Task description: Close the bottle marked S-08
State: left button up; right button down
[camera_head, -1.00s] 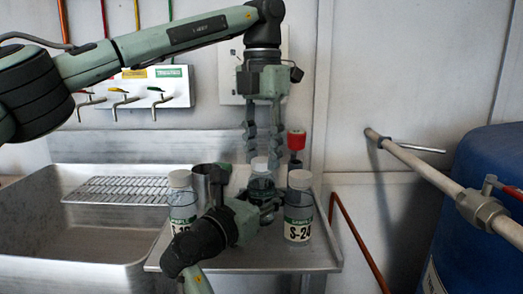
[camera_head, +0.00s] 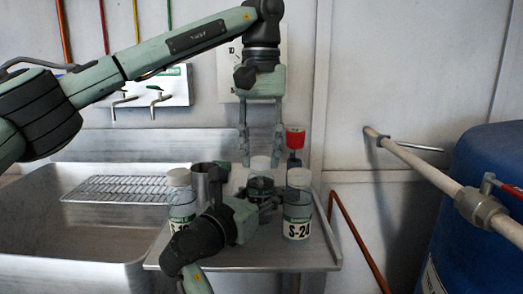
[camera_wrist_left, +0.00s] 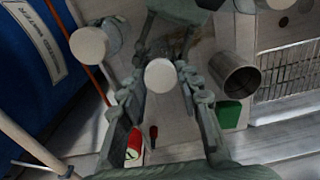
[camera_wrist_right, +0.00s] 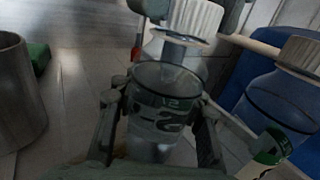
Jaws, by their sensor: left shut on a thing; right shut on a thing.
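My right gripper (camera_head: 262,206) is shut around the body of a clear bottle (camera_wrist_right: 160,112) on the metal bench. Its label is partly covered and I cannot read the full mark. In the head view the bottle (camera_head: 261,187) stands between two other bottles. My left gripper (camera_head: 261,158) points straight down from above, its fingers on both sides of a white cap (camera_head: 260,163), shut on it. The cap also shows between the fingers in the left wrist view (camera_wrist_left: 160,75). In the right wrist view the cap (camera_wrist_right: 195,18) is above the bottle; I cannot tell whether it is seated.
A capped bottle marked S-24 (camera_head: 298,215) stands close on the right, another capped bottle (camera_head: 181,205) on the left. A metal cup (camera_head: 205,183) and a red-topped item (camera_head: 295,140) are behind. A sink with a rack (camera_head: 120,189) lies left, a blue drum (camera_head: 480,200) right.

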aim_at(253, 201)
pick_arm(q)
jog(key=shift+m, duration=0.7)
jog(key=o, duration=0.8)
jog(key=shift+c, duration=0.2)
notch_tip(253, 201, up, 12)
pick_arm(e)
jog(key=c, duration=0.8)
grip_release()
jog(key=shift+c, duration=0.2)
jog(key=v, duration=0.7)
jog(key=shift+s+a, duration=0.15)
jog(key=shift+s, duration=0.1)
